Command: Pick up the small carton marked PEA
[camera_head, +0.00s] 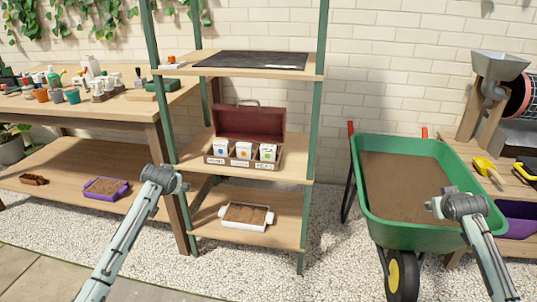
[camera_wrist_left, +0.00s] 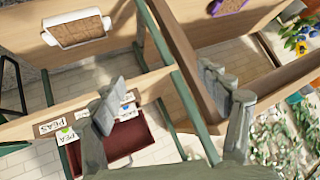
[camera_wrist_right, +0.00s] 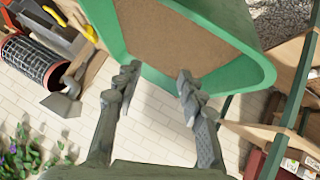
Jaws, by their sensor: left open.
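Three small white cartons stand in a row in a wooden holder (camera_head: 243,164) on the middle shelf. The right-hand one, with a green mark (camera_head: 267,152), matches the carton reading PEA in the left wrist view (camera_wrist_left: 67,135). The other two have a blue mark (camera_head: 221,148) and an orange mark (camera_head: 244,151). My left gripper (camera_head: 172,181) is in front of the shelf's left post, left of the cartons and apart from them. Its fingers are spread and empty in the left wrist view (camera_wrist_left: 160,92). My right gripper (camera_head: 460,204) is open and empty over the wheelbarrow's right side.
An open dark-red box (camera_head: 248,122) stands behind the cartons. Green shelf posts (camera_head: 315,110) flank the shelf. A white tray of soil (camera_head: 246,225) is on the shelf below. The green wheelbarrow (camera_head: 405,232) stands right of the shelf, and a potting bench (camera_head: 120,110) stands left.

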